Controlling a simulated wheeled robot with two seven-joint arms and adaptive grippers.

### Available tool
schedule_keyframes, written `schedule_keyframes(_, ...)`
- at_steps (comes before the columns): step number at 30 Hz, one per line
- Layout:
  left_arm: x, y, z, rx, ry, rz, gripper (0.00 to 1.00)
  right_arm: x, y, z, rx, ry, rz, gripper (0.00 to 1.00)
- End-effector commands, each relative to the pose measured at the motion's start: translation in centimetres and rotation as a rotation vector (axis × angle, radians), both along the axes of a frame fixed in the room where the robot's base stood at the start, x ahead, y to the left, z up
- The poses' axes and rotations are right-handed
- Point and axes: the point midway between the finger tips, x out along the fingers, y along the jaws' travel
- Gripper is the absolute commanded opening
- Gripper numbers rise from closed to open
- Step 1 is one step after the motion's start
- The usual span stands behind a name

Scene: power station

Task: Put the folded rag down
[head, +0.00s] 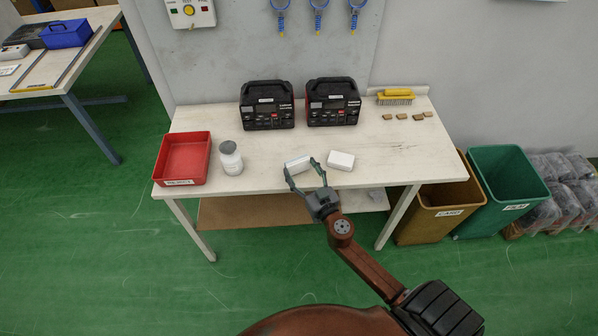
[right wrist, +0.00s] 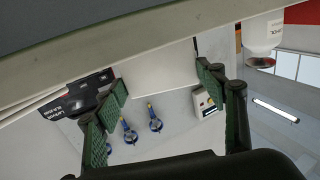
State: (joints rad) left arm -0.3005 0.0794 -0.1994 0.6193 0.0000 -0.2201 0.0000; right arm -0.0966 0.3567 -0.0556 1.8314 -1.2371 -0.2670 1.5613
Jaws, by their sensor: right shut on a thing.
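A folded rag (head: 297,163), white with a bluish edge, is at the front of the white workbench (head: 252,180), near its middle. My right gripper (head: 302,168) reaches in from the front and is shut on the rag, with one finger on each side. In the right wrist view the rag (right wrist: 160,70) shows as a pale block between the green finger pads. I cannot tell whether its underside touches the bench top. A second white folded piece (head: 341,161) lies on the bench just to the right. My left gripper is not in view.
A white bottle (head: 230,158) and a red tray (head: 183,158) stand on the left. Two black power stations (head: 267,106) (head: 333,103) stand behind. A yellow brush (head: 395,97) and several small brown blocks (head: 403,117) lie at the right. Bare bench top surrounds the rag.

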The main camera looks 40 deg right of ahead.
Motion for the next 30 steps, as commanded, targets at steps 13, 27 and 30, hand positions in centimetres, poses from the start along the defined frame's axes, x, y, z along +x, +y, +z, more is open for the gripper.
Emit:
schedule_keyframes(13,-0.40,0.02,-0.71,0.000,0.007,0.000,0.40,-0.01,0.02,-0.85,0.001,-0.001,0.000,0.42)
schedule_keyframes(27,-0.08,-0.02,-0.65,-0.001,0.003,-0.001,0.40,-0.02,0.01,-0.74,0.000,-0.002,0.000,0.82)
schedule_keyframes(30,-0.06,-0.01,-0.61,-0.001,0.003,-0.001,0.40,-0.02,0.01,-0.70,0.000,-0.002,0.000,0.82)
